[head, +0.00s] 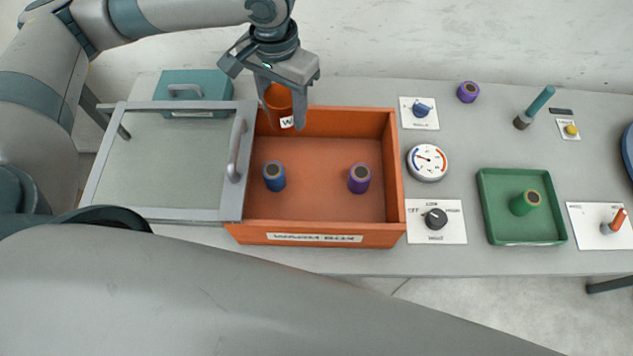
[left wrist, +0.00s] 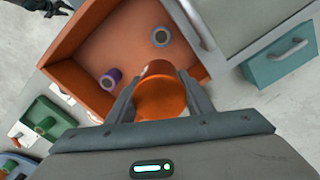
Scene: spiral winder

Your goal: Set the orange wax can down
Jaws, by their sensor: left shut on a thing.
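The orange wax can (head: 279,97) is between the fingers of my left gripper (head: 284,108), at the back left corner of the orange warm box (head: 314,239). In the left wrist view the can (left wrist: 160,92) sits between both fingers (left wrist: 160,98), in front of the box. My left gripper is shut on it. Whether the can touches the box floor or wall is not clear.
A blue spool (head: 274,178) and a purple spool (head: 359,180) stand inside the box. Its glass lid (head: 165,165) lies open at the left. A green tray (head: 487,220) with a green spool (head: 524,203), a gauge (head: 427,163) and a knob (head: 436,218) are right of it.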

